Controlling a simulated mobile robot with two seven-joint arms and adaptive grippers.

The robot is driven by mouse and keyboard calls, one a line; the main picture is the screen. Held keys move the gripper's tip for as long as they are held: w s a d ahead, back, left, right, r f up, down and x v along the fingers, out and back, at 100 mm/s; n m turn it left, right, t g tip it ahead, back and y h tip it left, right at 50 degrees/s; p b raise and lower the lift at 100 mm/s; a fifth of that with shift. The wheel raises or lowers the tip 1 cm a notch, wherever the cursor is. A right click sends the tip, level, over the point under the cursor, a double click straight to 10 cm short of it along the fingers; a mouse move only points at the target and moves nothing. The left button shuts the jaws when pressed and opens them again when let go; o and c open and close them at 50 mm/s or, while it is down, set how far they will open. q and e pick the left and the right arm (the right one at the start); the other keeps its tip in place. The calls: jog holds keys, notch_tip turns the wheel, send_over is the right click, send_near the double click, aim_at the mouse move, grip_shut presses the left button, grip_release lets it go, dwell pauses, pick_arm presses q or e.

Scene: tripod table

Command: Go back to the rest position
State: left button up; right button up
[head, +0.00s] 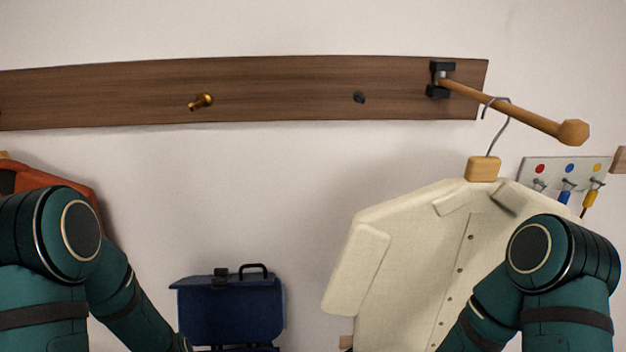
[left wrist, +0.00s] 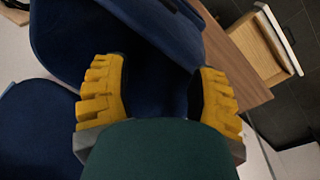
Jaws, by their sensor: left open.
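My left gripper (left wrist: 160,72) shows in the left wrist view with its two yellow ribbed fingers wide apart and nothing held between them. Dark blue surfaces (left wrist: 85,38) lie beyond the fingers; I cannot tell how far away. In the head view my left arm bends down at the lower left and its gripper is out of the frame. My right arm bends down at the lower right, in front of a cream shirt (head: 385,265), and its gripper is out of view.
The shirt hangs by a hanger (head: 482,168) from a long wooden peg (head: 535,119) on a brown wall board (head: 280,88). A blue bag (head: 230,306) is low in the middle. An orange item (head: 45,180) is at left. A small hook rack (head: 556,172) is at right.

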pick_arm(q)
jog(key=s+d+f+m+h, duration=0.3)
jog(key=s+d+f, duration=0.7)
jog(key=s+d, duration=0.1)
jog(key=w+d+m+t+b, duration=0.1)
jog(key=w+d+m+b, duration=0.1)
jog(key=w+b, duration=0.3)
jog(key=shift+w+b, duration=0.35)
jog(key=shift+w, duration=0.7)
jog(key=shift+c, duration=1.1)
jog(key=shift+s+a+y, duration=0.1)
jog(key=shift+y, duration=0.2)
